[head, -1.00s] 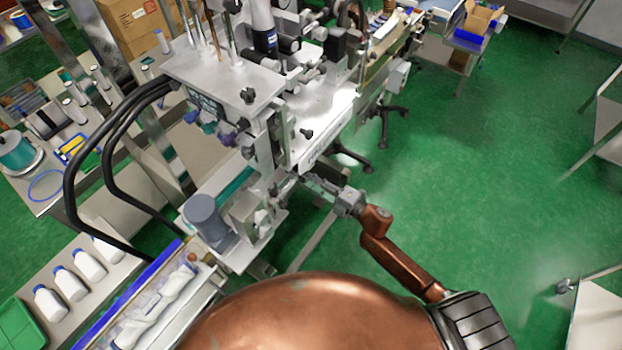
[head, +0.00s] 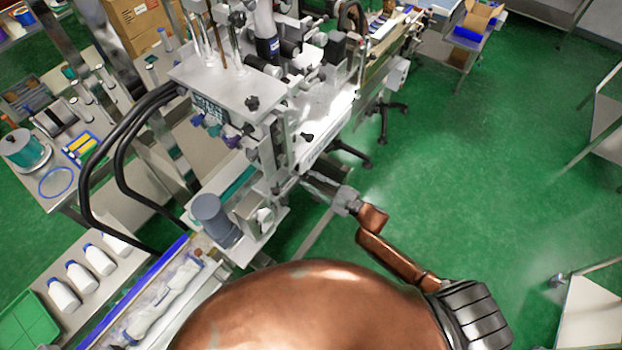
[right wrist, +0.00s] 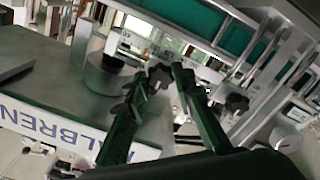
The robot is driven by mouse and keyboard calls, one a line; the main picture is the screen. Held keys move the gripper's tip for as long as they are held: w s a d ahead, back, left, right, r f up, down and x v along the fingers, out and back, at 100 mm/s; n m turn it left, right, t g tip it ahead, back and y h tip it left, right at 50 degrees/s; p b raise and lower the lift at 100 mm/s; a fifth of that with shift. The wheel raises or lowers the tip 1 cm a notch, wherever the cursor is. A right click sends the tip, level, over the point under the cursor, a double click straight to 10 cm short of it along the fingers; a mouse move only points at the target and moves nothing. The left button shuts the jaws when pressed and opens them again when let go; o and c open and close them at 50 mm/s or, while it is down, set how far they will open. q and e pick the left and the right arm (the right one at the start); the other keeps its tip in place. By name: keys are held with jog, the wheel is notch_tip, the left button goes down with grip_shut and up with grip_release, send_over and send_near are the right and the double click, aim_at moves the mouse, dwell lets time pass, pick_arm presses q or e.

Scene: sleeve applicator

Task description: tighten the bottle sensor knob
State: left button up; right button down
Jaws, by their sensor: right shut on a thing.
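A black lobed knob (right wrist: 160,77) sits between my right gripper's fingertips in the right wrist view. My right gripper (right wrist: 159,71) has its two dark green fingers on either side of it and is shut on it. A second black knob (right wrist: 235,103) is just right of the fingers, apart from them. I cannot tell from a label which one is the bottle sensor knob. In the head view my right gripper (head: 301,180) reaches the near right side of the sleeve applicator (head: 225,82), low down. The knob it holds is hidden there. My left gripper is not in view.
A grey cylinder (head: 212,213) stands on the machine's near end. Black hoses (head: 85,175) loop out to its left. Green floor (head: 470,180) is open on the right.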

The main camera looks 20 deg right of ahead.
jog(key=shift+m, duration=0.3)
jog(key=c, duration=1.6)
grip_release()
jog(key=v, duration=1.2)
jog(key=shift+d+f, duration=0.1)
